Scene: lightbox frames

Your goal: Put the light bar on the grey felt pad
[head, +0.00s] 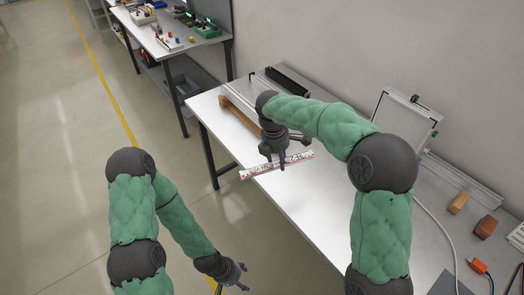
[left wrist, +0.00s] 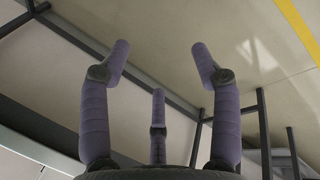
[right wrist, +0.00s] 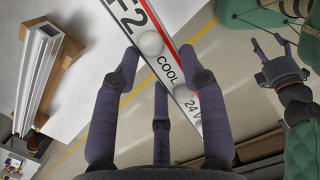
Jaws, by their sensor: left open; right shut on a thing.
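The light bar (head: 252,172) is a long white strip with red markings. My right gripper (head: 283,158) is shut on it and holds it over the near-left part of the table. In the right wrist view the bar (right wrist: 167,68) crosses between the fingers, showing "COOL" and "24 V" print. My left gripper (head: 239,278) is open and empty, low in front of the table over the floor. Its spread fingers also show in the left wrist view (left wrist: 158,75). A dark grey flat patch (head: 447,285) at the bottom right may be the grey felt pad; it is partly cut off.
The white table (head: 310,205) has clear room in its middle. A wooden support (head: 240,116) with a metal profile stands at the far left. A framed panel (head: 402,116) is at the back. Wooden blocks (head: 457,203) and an orange connector (head: 478,266) lie at the right, with a white cable.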

